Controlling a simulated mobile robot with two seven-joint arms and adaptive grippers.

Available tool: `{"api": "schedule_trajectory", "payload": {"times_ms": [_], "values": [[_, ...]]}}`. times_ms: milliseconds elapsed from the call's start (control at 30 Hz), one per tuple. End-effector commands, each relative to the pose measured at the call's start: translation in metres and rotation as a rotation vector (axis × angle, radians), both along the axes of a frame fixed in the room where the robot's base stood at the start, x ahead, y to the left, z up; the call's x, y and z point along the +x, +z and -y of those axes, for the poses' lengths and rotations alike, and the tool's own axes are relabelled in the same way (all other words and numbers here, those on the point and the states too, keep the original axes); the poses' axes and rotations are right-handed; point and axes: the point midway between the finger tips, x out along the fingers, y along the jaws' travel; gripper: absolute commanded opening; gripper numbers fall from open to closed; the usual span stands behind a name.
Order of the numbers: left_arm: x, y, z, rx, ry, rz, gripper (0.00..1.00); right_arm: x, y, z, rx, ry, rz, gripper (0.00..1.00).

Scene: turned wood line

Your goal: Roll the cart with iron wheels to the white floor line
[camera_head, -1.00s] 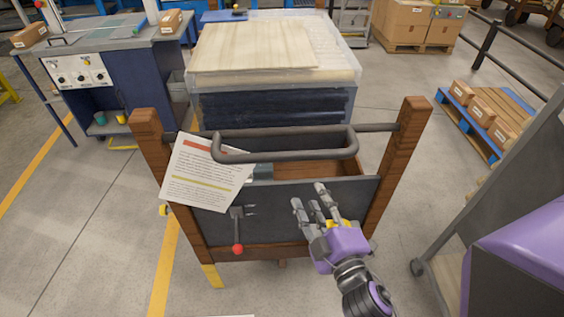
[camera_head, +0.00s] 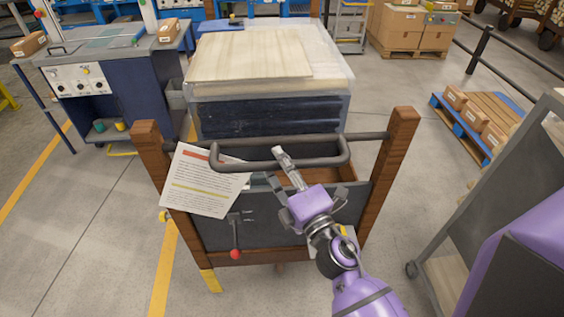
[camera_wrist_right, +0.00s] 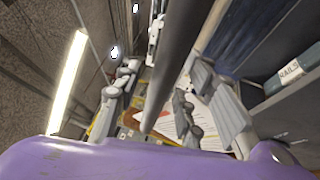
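The cart has brown wooden posts (camera_head: 388,172), a dark front panel (camera_head: 210,235) and a grey looped handle (camera_head: 225,162). A lever with a red knob (camera_head: 235,254) and a printed sheet (camera_head: 200,182) are on its front. Its wheels are mostly hidden. My right gripper (camera_head: 306,180) is at the right half of the handle, its fingers spread. In the right wrist view, a grey bar (camera_wrist_right: 185,55) runs between the open fingers of this gripper (camera_wrist_right: 165,95), with gaps beside it. My left gripper is out of view. No white floor line shows; the visible floor lines are yellow.
A pallet-like stack with a pale board (camera_head: 250,55) stands just beyond the cart. A blue machine bench (camera_head: 110,75) is at the left. A grey-framed rack (camera_head: 490,190) stands close on the right. Boxes on a blue pallet (camera_head: 475,120) lie farther right.

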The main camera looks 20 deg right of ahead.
Motion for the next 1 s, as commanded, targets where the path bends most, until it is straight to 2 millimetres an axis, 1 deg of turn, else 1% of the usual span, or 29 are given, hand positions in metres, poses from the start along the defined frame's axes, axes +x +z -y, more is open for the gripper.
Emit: {"api": "schedule_trajectory", "payload": {"times_ms": [200, 233, 500, 833, 1000], "values": [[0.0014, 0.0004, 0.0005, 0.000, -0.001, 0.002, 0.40, 0.0006, -0.0013, 0.0001, 0.001, 0.000, -0.002, 0.37], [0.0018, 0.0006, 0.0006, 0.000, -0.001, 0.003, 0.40, 0.0006, -0.0013, 0.0001, 0.001, 0.000, -0.002, 0.36], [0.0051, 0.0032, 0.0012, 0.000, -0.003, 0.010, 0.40, 0.0003, -0.0011, 0.0001, 0.001, 0.000, -0.002, 0.00], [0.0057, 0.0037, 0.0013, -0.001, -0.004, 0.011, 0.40, 0.0003, -0.0009, 0.0003, 0.003, 0.000, -0.001, 0.00], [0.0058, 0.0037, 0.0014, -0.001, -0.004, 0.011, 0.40, -0.0002, -0.0012, 0.0041, 0.004, 0.001, -0.002, 0.00]]}}
